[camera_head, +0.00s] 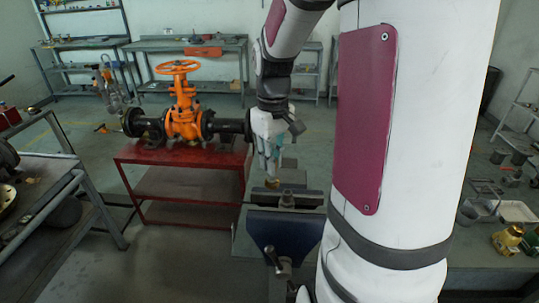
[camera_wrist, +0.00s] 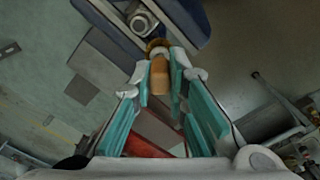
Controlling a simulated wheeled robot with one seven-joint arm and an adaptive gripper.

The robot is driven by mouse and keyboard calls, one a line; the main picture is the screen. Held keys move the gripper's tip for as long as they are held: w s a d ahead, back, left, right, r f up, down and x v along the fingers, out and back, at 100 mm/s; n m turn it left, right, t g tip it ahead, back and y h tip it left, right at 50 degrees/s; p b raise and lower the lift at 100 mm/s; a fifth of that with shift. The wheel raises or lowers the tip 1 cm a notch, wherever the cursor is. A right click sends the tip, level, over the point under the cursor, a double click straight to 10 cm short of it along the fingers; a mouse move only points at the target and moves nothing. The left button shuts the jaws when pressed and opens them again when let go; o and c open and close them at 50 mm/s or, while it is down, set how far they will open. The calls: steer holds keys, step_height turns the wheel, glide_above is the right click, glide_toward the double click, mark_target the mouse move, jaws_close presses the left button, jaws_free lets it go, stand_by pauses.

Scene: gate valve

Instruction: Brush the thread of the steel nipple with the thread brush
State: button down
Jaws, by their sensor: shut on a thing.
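My gripper (camera_head: 270,168) points down above the vise in the head view. In the wrist view its teal-padded fingers (camera_wrist: 163,68) are shut on the thread brush, whose tan handle (camera_wrist: 160,80) lies between them. The brush's round brown head (camera_wrist: 157,46) sticks out past the fingertips; it is a small brown spot in the head view (camera_head: 272,184). The steel nipple (camera_wrist: 143,22) is a grey ring-ended piece at the blue vise (camera_wrist: 185,18), just beyond the brush head. In the head view it stands at the vise jaws (camera_head: 287,198). Whether brush and nipple touch, I cannot tell.
The blue vise (camera_head: 285,232) sits on a grey bench. An orange gate valve (camera_head: 181,118) with black pipe ends rests on a red table (camera_head: 180,155) to the left. A grey shelf stands at left; a bench with a brass fitting (camera_head: 507,240) and trays is at right.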

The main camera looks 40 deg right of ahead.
steer(key=shift+f+b, duration=0.65)
steer(key=shift+f, duration=1.5)
steer(key=shift+s+d+p, duration=0.3)
steer(key=shift+p, duration=0.2)
stand_by(0.4)
